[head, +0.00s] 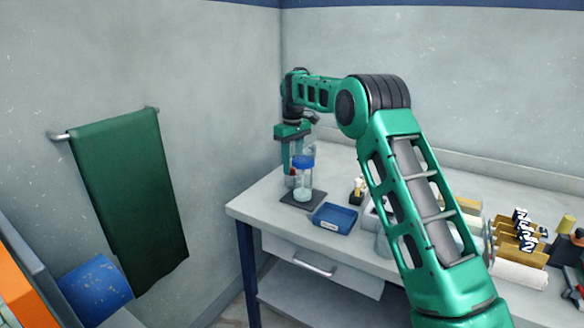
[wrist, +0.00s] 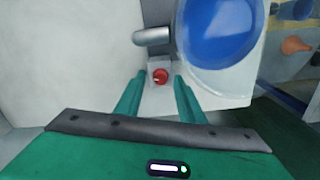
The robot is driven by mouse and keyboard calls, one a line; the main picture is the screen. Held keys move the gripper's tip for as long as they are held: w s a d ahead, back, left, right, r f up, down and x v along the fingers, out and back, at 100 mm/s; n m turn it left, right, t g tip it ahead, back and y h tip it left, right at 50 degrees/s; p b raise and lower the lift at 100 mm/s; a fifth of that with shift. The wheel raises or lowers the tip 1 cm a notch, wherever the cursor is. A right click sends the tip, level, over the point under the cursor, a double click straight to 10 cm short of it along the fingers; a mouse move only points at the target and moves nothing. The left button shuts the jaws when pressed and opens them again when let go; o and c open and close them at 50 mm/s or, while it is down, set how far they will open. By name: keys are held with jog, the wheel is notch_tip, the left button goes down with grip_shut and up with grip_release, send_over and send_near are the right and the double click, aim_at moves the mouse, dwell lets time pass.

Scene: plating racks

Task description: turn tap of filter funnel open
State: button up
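The filter funnel (head: 304,184) is a clear upright vessel with a blue top, on a dark square mat at the table's left end. In the wrist view its round blue top (wrist: 222,30) fills the upper right. Its tap shows there as a small red knob (wrist: 160,76) on a pale block, beside a grey cylindrical piece (wrist: 152,37). My gripper (wrist: 158,82) is open, one finger on each side of the red knob, with gaps visible between.
A blue tray (head: 335,218) lies right of the mat (head: 301,202). Small bottles (head: 357,189) stand beyond it. Racks and other items crowd the table's right side. A green towel (head: 128,195) hangs on the left wall. The table's left edge is close to the funnel.

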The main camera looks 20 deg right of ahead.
jog(key=shift+f, duration=0.25)
grip_shut()
jog(key=shift+m, duration=2.8)
grip_release()
